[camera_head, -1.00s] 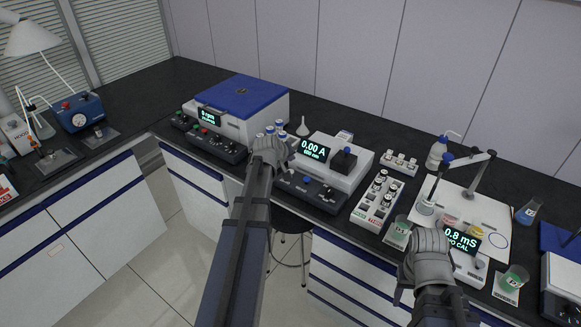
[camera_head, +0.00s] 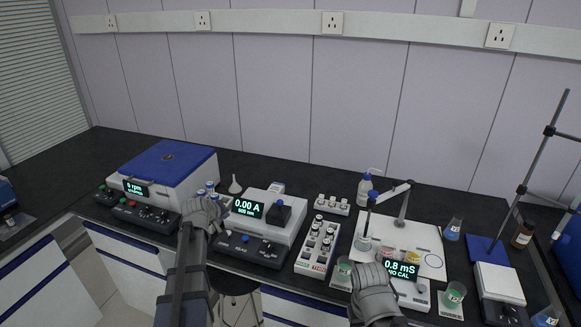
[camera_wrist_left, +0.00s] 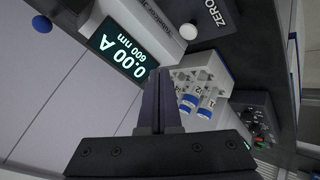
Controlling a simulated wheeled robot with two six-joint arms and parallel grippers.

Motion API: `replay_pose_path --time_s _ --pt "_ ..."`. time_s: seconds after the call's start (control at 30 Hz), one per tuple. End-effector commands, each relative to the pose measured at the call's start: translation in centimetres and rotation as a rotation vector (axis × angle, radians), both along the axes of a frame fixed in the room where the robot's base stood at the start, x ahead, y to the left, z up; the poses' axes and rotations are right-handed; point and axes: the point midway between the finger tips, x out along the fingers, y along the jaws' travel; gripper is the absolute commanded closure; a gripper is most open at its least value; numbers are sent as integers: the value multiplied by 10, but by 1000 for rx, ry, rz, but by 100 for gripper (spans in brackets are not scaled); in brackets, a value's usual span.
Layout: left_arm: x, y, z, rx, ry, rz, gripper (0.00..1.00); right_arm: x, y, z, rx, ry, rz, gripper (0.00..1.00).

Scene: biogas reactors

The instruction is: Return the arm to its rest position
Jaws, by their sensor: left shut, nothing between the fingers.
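My left arm reaches up from the bottom of the head view. Its gripper (camera_head: 205,208) is at the bench's front side, between the centrifuge and the photometer, by some blue-capped vials (camera_head: 209,187). In the left wrist view the fingers (camera_wrist_left: 161,95) are together with nothing between them. Vials in a white rack (camera_wrist_left: 213,82) show just beyond and right of the fingers there. My right gripper (camera_head: 373,285) is in front of the conductivity meter (camera_head: 408,290); its fingers are hidden by its own wrist.
The blue-lidded centrifuge (camera_head: 166,172) stands left of my left gripper, and the photometer (camera_head: 272,212) reading 0.00 A stands right. A vial rack (camera_head: 318,247), green beakers (camera_head: 454,294), a probe arm (camera_head: 403,205) and a stand (camera_head: 522,190) fill the right side.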

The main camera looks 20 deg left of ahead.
Motion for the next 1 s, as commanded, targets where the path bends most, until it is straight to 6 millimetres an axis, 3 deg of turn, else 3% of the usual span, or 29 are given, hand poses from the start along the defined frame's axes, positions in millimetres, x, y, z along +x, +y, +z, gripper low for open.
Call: replay_pose_path --time_s 0.07,0.17,0.27,0.37,0.5,0.6,0.7,0.8,1.0 --pt "-1 -6 -1 2 7 -11 100 0 0 0 0 0 0 50" --pt "-4 -36 -7 15 47 -72 100 0 0 0 0 0 0 50" --pt "-17 -92 -19 45 130 -196 100 0 0 0 0 0 0 50" --pt "-41 -161 -33 95 243 -360 100 0 0 0 0 0 0 50" --pt "-93 -247 -51 184 412 -599 100 0 0 0 0 0 0 50" --pt "-138 -294 -60 257 528 -760 100 0 0 0 0 0 0 50" --pt "-180 -327 -64 328 632 -899 100 0 0 0 0 0 0 50" --pt "-216 -348 -66 393 718 -1006 100 0 0 0 0 0 0 50" --pt "-256 -365 -66 469 818 -1120 100 0 0 0 0 0 0 50"
